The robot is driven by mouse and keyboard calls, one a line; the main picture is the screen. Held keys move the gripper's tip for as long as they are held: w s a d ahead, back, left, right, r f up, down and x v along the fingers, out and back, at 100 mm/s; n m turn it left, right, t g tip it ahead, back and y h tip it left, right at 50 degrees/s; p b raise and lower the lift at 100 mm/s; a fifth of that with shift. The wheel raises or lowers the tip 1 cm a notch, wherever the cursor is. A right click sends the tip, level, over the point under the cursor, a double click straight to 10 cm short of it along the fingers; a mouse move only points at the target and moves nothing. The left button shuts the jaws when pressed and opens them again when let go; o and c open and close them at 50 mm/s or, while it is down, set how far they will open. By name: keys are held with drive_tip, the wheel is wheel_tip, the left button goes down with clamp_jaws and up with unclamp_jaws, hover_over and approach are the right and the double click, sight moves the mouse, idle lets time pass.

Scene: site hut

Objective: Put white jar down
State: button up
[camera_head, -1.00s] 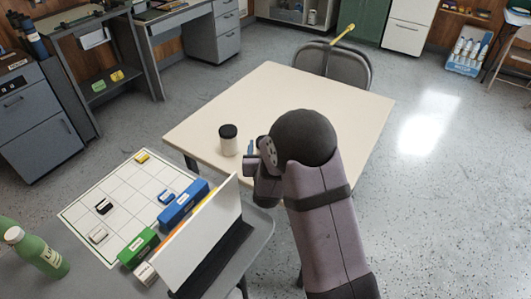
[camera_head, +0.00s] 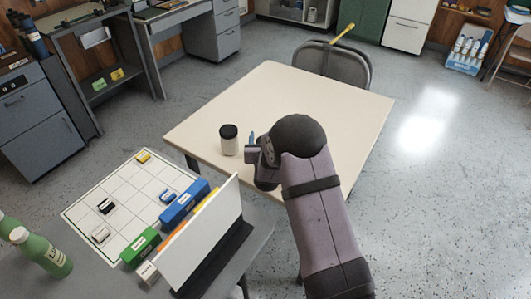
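The white jar (camera_head: 229,146) with a black lid stands upright on the cream table (camera_head: 300,95), near its front left edge. My gripper (camera_head: 250,148) is just to the right of the jar, pointing left towards it. A narrow strip of table shows between the jar and the gripper, so they look apart. My arm hides much of the gripper, and its fingers are too small to tell their opening.
A grey folding chair (camera_head: 332,62) stands behind the table. At the front left, a nearer surface holds a white gridded board (camera_head: 130,185), blue (camera_head: 184,203) and green (camera_head: 140,247) boxes, an upright white panel (camera_head: 205,240) and green bottles (camera_head: 42,252). The table's middle is clear.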

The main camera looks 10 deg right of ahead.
drive_tip(key=shift+w, duration=0.1)
drive_tip(key=c, duration=1.2)
drive_tip(key=shift+r, duration=0.1)
drive_tip(key=shift+r, duration=0.1)
wheel_tip(320, 180, up, 10)
drive_tip(key=shift+f+b, duration=0.1)
drive_tip(key=shift+b, duration=0.2)
